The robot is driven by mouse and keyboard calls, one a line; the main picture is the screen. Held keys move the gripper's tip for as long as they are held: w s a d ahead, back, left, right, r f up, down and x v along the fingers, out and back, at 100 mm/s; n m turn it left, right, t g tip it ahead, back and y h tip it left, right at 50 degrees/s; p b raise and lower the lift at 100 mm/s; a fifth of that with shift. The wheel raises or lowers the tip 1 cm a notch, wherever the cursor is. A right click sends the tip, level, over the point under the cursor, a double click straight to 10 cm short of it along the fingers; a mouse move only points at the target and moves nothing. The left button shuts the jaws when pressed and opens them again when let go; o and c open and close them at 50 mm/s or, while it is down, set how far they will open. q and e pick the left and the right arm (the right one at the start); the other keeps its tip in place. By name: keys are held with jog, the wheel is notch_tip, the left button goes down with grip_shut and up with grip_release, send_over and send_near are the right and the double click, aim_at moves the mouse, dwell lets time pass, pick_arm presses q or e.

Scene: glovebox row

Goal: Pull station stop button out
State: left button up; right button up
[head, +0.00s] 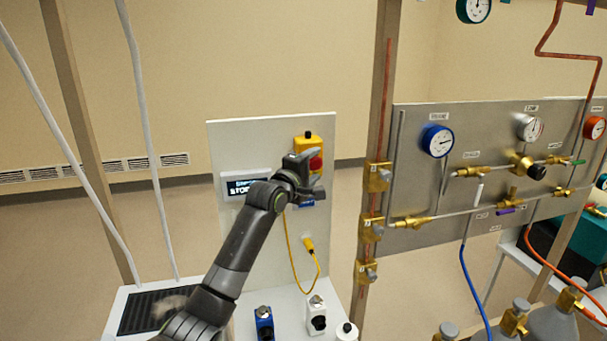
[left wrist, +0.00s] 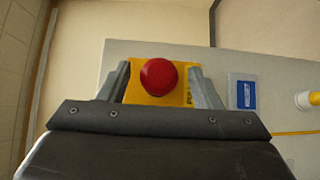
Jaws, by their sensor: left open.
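The stop button (head: 316,162) is a red round knob on a yellow box (head: 302,147), fixed to an upright white panel (head: 229,141). My left gripper (head: 308,171) is in front of the box in the head view and hides part of it. In the left wrist view the red button (left wrist: 158,77) lies between the two open fingers (left wrist: 160,84), with the yellow box (left wrist: 135,97) behind it. Gaps show between the button and both fingers, so it is not gripped. My right gripper is not in view.
A display (head: 245,185) is on the panel left of the box. A yellow cable (head: 289,252) hangs below it. A metal gauge panel (head: 480,150) with brass valves and a steel post (head: 377,120) stand to the right.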

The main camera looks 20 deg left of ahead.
pick_arm(q)
jog(key=shift+s+a, duration=0.25)
jog(key=shift+s, duration=0.35)
jog(key=s+a+b, duration=0.2)
jog(key=s+b, duration=0.2)
jog(key=s, duration=1.1)
jog(key=shift+s+a+b, duration=0.35)
jog(key=shift+s+b, duration=0.05)
